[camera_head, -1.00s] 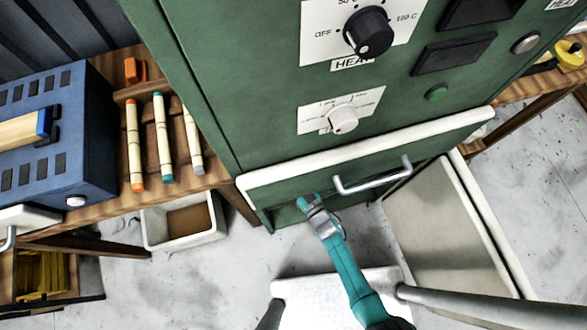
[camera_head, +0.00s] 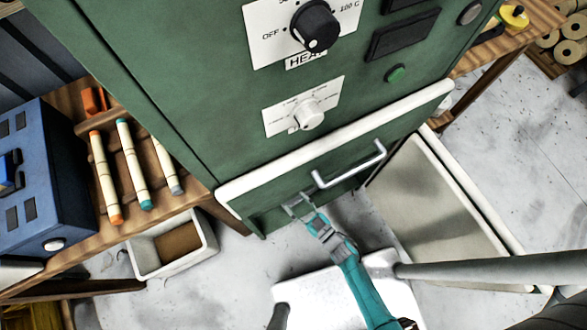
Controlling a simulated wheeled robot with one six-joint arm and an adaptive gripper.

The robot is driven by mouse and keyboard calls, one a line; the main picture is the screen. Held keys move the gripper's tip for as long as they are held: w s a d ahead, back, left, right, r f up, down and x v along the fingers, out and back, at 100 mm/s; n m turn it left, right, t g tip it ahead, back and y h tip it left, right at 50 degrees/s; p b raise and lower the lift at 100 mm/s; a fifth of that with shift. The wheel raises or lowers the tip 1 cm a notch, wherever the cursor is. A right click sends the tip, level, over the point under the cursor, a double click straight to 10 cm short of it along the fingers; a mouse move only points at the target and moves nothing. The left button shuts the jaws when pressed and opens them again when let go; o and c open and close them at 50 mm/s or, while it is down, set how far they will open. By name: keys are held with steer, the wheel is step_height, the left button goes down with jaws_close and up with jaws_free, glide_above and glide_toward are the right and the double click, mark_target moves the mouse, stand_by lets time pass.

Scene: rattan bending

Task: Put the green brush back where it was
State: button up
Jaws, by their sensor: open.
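My gripper (camera_head: 299,205) is open at the end of my teal arm. It is in front of the lower part of the green cabinet (camera_head: 165,75), just below and left of the metal handle (camera_head: 350,168). Nothing shows clearly between its fingers. I see no thing that is plainly a green brush. A pale stick with teal ends (camera_head: 133,165) lies in a wooden rack on the bench at left, between an orange-ended stick (camera_head: 105,178) and a grey-ended stick (camera_head: 166,165). These are far left of my gripper.
The cabinet front carries a black heat knob (camera_head: 316,28), a white knob (camera_head: 309,115) and a green button (camera_head: 397,74). A blue machine (camera_head: 65,185) stands at left. A white bin (camera_head: 205,235) is on the floor. A pale panel (camera_head: 420,200) stands right of my arm.

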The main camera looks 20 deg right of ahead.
steer(key=shift+s+d+r, duration=0.1)
steer(key=shift+s, duration=0.05)
steer(key=s+d+r+m+h, duration=0.1)
steer(key=s+d+r+h, duration=0.1)
steer(key=s+r, duration=0.5)
steer(key=s+d+r+m+g+h, duration=0.1)
steer(key=s+r, duration=0.6)
steer(key=r, duration=0.8)
steer(key=s+d+r+m+h, duration=0.3)
steer(key=s+d+r, duration=0.3)
steer(key=r, duration=0.6)
steer(key=shift+s+d+h, duration=0.3)
steer(key=shift+s+h, duration=0.25)
steer(key=shift+h, duration=0.35)
